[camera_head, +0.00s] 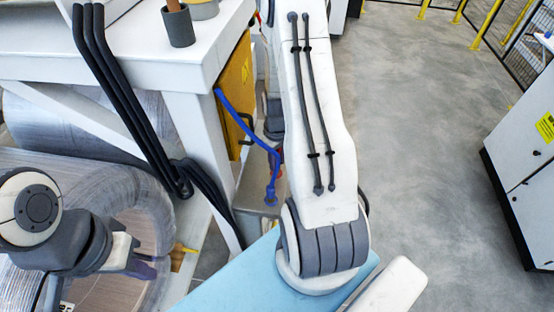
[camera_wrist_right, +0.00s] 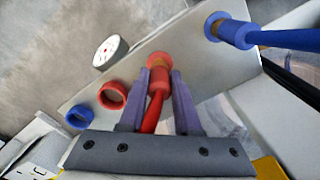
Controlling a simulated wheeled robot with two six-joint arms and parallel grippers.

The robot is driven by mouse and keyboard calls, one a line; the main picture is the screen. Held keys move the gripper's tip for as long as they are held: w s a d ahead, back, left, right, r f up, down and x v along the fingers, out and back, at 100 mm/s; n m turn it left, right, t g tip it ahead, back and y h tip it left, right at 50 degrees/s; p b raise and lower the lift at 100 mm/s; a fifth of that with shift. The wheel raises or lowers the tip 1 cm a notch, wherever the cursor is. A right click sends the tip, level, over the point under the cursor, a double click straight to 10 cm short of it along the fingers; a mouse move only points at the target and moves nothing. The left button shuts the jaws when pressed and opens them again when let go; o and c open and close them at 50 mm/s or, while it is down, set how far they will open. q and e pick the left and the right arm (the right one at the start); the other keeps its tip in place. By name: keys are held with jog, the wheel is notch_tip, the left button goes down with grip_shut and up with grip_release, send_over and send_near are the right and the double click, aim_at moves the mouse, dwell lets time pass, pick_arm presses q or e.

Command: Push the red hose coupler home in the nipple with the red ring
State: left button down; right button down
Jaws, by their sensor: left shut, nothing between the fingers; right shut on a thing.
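In the right wrist view my right gripper (camera_wrist_right: 160,88) is shut on the red hose coupler (camera_wrist_right: 157,82), with its red hose running back between the fingers. The coupler is lined up with the nipple with the red ring (camera_wrist_right: 158,60) on a pale panel. A little brass colour shows between coupler and ring; I cannot tell how deep the coupler sits. In the head view my left gripper (camera_head: 142,270) is shut and empty at the lower left, away from the coupler.
A blue coupler (camera_wrist_right: 236,34) with a blue hose sits at a blue-ringed nipple beside the red one. A loose-looking red ring (camera_wrist_right: 112,95), a blue ring (camera_wrist_right: 79,117) and a round gauge (camera_wrist_right: 110,51) are on the left. A wrapped coil (camera_head: 140,205) lies near my left gripper.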

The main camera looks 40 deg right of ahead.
aim_at(277, 158)
jog(key=shift+f+b, duration=0.3)
jog(key=shift+f, duration=0.2)
jog(key=c, duration=0.5)
grip_release()
jog(key=shift+r, duration=0.1)
notch_tip(277, 158, up, 10)
jog(key=shift+r+b, duration=0.15)
jog(key=shift+b, duration=0.4)
